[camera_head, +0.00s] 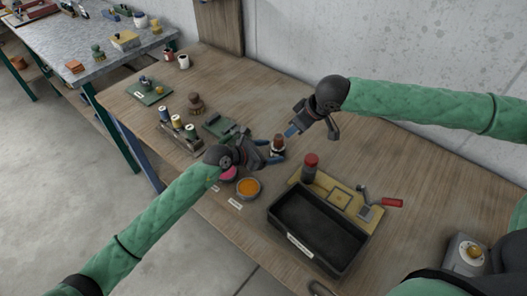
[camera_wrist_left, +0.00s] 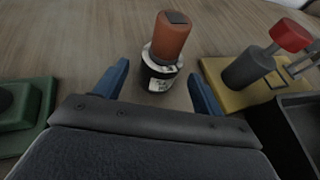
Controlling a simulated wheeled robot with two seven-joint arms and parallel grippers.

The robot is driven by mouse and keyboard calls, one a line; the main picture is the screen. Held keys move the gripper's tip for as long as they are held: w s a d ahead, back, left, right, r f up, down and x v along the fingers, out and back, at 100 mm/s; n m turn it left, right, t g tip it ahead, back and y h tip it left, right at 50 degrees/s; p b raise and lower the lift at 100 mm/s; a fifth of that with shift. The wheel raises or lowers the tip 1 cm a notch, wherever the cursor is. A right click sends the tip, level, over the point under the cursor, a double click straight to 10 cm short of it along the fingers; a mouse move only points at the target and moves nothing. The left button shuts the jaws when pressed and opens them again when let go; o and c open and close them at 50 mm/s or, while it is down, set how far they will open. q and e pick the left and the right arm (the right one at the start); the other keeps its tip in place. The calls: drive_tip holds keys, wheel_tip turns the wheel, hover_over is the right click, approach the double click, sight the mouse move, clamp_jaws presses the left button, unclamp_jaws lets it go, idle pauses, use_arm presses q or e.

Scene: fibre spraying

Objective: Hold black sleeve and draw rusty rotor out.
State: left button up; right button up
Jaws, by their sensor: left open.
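The rusty rotor (camera_wrist_left: 172,35) stands upright in the black sleeve (camera_wrist_left: 151,70), its rusty top sticking out above a pale ring and a white label. In the head view, the rusty rotor (camera_head: 278,141) stands on the wooden table between my two grippers. My left gripper (camera_wrist_left: 158,72) is open and empty, its blue fingers to either side just short of the sleeve; they do not appear to touch it. My right gripper (camera_head: 291,131) is just behind and above the rotor, pointing down-left. Only one blue fingertip shows clearly, so its opening is unclear.
A black tray (camera_head: 276,214) and a yellow board (camera_head: 358,211) with a red-capped dark cylinder (camera_head: 311,167) are close on the right. An orange-filled bowl (camera_head: 248,187) lies just in front of my left gripper. A green fixture (camera_wrist_left: 22,112) is at left.

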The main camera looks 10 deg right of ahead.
sight(281, 150)
use_arm(q)
drive_tip(key=shift+x, duration=2.7)
drive_tip(key=c, duration=1.3)
drive_tip(key=shift+o, duration=0.2)
use_arm(e)
drive_tip(key=shift+o, duration=0.5)
